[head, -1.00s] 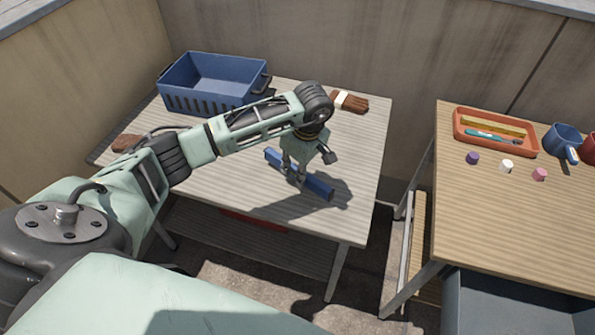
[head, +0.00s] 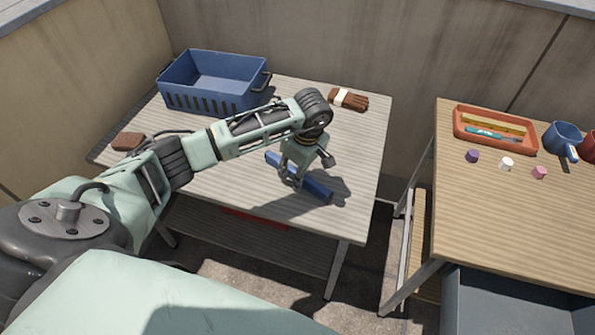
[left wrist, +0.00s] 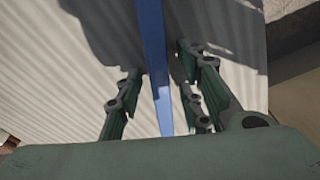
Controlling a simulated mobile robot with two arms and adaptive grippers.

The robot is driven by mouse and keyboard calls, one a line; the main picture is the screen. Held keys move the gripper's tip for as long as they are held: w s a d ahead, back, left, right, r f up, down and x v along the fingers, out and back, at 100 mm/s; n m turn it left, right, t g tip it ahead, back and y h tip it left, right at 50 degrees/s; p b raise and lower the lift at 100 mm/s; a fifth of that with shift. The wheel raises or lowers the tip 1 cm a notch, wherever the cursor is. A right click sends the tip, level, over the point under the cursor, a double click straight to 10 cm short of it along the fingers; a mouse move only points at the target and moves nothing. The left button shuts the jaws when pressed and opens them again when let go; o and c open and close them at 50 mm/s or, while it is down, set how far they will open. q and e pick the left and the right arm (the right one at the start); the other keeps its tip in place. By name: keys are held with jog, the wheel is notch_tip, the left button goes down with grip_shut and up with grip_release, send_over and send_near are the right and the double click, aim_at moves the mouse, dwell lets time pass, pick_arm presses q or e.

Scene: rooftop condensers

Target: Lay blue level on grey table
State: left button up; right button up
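The blue level (head: 318,190) is a long bar on the grey slatted table (head: 225,190), lying slantwise near its right front part. It looks flat on the top, though the gripper hides its middle. My left gripper (head: 291,178) is low over the level, pointing down. In the left wrist view the level (left wrist: 153,45) runs between the fingers of the left gripper (left wrist: 160,75). Gaps show on both sides, so the gripper looks open around the level. My right gripper is not in view.
A blue crate (head: 212,103) stands at the table's back left. A brown bundle with a white band (head: 348,99) lies at the back right, a brown block (head: 128,141) at the left. A wooden table (head: 500,220) at the right holds an orange tray (head: 470,137) and mugs.

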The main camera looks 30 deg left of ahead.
pick_arm(q)
jog(key=shift+r, duration=0.55)
notch_tip(320, 180, up, 11)
jog(key=d+b, duration=0.1)
jog(key=shift+d, duration=0.4)
